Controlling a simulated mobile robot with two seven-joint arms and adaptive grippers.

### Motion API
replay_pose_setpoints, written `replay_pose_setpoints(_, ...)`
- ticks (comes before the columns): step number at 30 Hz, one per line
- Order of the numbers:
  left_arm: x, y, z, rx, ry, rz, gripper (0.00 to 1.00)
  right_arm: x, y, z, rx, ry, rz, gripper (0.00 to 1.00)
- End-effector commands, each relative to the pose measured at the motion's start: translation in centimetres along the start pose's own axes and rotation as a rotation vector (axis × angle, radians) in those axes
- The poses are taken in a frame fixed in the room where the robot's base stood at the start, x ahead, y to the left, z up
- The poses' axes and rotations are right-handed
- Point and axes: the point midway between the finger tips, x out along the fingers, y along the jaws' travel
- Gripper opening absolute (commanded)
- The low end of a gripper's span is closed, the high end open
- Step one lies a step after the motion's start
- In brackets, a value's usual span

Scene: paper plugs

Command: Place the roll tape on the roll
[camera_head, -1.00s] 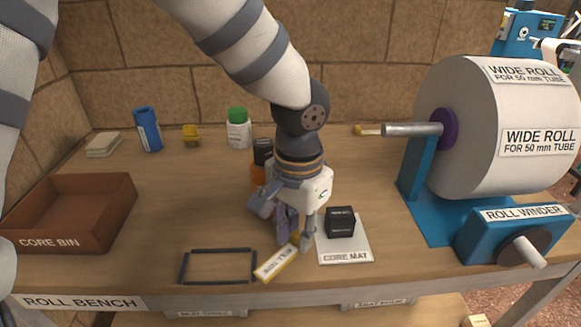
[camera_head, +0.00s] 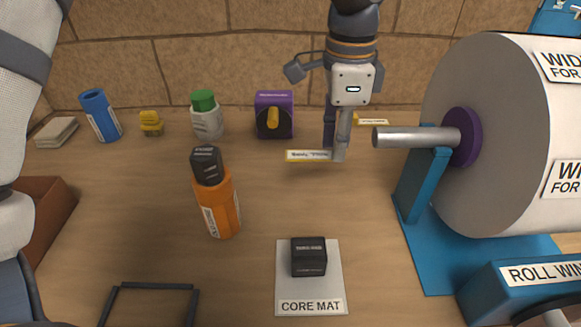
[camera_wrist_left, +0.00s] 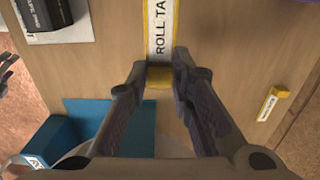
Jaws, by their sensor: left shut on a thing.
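The roll tape (camera_head: 308,156) is a white strip with yellow edges, held level above the bench. My left gripper (camera_head: 337,155) is shut on its right end. In the left wrist view the tape (camera_wrist_left: 161,30) runs up from between the fingertips (camera_wrist_left: 160,75), which grip its yellow end. The big white wide roll (camera_head: 490,165) sits on a blue winder at the right, with a purple core and a grey shaft pointing left. The tape and gripper are left of the shaft, apart from the roll. My right gripper is not in view.
A core mat (camera_head: 310,303) with a black block stands at the front. An orange bottle (camera_head: 218,205) with a black top is left of centre. A purple block (camera_head: 273,113), green-capped bottle (camera_head: 207,116) and blue can (camera_head: 100,115) line the back. The blue winder base (camera_head: 430,255) bounds the right.

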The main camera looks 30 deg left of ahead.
Motion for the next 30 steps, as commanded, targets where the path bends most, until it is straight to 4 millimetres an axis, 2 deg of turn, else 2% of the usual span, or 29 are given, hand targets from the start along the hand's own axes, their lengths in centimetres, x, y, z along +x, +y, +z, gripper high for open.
replay_pose_setpoints(1, 1.5, 0.1, 0.1, 0.000, -0.007, 0.009, 0.07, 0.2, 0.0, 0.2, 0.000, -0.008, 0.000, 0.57)
replay_pose_setpoints(4, 4.0, 0.1, 0.1, 0.000, -0.007, 0.009, 0.07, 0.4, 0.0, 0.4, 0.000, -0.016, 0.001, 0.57)
replay_pose_setpoints(14, 9.1, 0.2, 0.2, 0.000, -0.006, 0.006, 0.07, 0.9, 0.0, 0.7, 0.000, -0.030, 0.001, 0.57)
replay_pose_setpoints(24, 9.5, 0.1, 0.1, -0.001, -0.002, 0.002, 0.07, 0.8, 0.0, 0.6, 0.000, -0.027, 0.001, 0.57)
replay_pose_setpoints(25, 9.6, 0.1, 0.1, -0.001, -0.002, 0.002, 0.23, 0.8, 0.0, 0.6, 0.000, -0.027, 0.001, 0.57)
replay_pose_setpoints(27, 9.5, 0.1, 0.1, -0.001, -0.002, 0.002, 0.39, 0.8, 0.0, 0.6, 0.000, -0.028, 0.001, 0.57)
replay_pose_setpoints(30, 9.5, 0.1, 0.1, -0.001, -0.002, 0.002, 0.41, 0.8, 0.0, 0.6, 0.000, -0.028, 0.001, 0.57)
